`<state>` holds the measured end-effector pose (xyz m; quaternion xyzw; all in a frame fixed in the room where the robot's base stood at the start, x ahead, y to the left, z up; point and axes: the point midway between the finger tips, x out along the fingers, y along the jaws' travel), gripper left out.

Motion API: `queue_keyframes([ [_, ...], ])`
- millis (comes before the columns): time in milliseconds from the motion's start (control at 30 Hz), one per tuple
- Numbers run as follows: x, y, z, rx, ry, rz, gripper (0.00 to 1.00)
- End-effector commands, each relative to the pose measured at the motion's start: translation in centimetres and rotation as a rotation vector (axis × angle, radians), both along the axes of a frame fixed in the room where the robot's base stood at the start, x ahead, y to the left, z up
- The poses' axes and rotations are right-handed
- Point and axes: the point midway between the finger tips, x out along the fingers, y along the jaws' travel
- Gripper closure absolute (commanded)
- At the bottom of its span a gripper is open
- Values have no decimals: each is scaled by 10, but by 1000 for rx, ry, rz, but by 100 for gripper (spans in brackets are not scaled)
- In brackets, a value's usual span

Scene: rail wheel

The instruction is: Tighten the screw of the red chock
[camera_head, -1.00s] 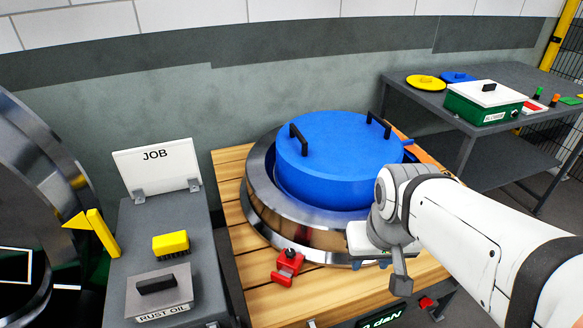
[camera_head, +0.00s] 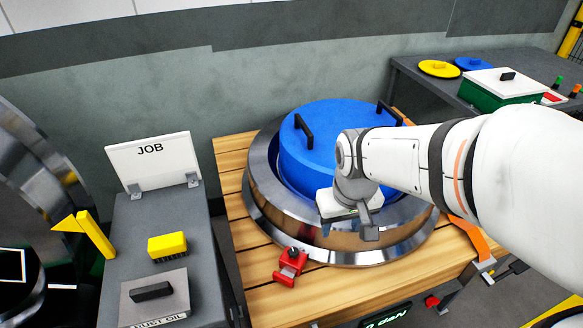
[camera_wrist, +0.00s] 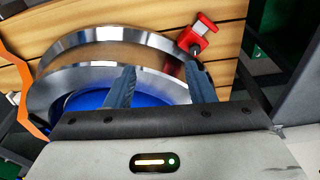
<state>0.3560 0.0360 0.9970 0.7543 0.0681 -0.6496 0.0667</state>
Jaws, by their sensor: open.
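The red chock (camera_head: 289,268) sits on the wooden slats at the front of the metal wheel ring (camera_head: 380,245), close to its rim. Its dark screw (camera_head: 293,252) shows on top.
A blue lid with black handles (camera_head: 330,150) covers the wheel's middle. To the left, a grey cabinet (camera_head: 135,240) holds a yellow brush (camera_head: 167,245), a rust oil box (camera_head: 155,298) and a JOB sign (camera_head: 153,160). An orange strap (camera_head: 480,238) lies at right.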

Motion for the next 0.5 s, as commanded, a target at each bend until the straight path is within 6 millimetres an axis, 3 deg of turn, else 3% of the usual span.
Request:
queue_keyframes([
  [200,46,48,-53,-23,87,197,51],
  [400,64,79,-94,-37,130,314,51],
  [500,68,87,-104,-41,139,343,51],
])
